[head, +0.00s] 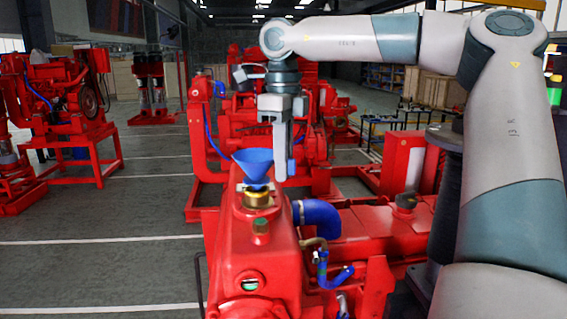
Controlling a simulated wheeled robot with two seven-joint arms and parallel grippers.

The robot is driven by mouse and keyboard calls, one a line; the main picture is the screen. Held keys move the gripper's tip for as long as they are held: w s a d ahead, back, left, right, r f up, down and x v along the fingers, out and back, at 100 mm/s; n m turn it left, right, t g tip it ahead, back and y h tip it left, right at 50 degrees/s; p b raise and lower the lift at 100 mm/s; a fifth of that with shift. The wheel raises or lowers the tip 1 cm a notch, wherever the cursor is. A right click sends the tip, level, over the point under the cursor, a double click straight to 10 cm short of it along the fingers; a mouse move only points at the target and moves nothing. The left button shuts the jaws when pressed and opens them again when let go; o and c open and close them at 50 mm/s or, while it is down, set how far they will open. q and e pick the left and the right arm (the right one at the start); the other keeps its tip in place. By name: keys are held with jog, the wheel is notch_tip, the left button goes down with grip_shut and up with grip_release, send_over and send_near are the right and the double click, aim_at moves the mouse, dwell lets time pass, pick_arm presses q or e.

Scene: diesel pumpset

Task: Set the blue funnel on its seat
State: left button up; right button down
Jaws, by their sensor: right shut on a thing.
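The blue funnel (254,165) is upright, wide mouth up, at the top of the red engine in front of me. Its narrow end is right above or in the brass neck (257,199) on the engine top, apparently its seat; I cannot tell whether it is inside or how deep. My right gripper (284,172) points down at the funnel's right side and is shut on it. The fingers hide the right edge of the funnel, and a small blue part shows beside them. My left gripper is not in view.
More red pumpsets stand behind and at the left (60,95). The grey floor (130,215) at the left is open.

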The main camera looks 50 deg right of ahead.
jog(key=shift+f+b, duration=0.4)
jog(key=shift+f, duration=0.3)
dwell(0.4)
jog(key=c, duration=1.4)
grip_release()
jog(key=shift+r+p, duration=2.6)
jog(key=shift+r, duration=0.95)
jog(key=shift+a+f, duration=0.1)
jog(key=shift+f, duration=0.05)
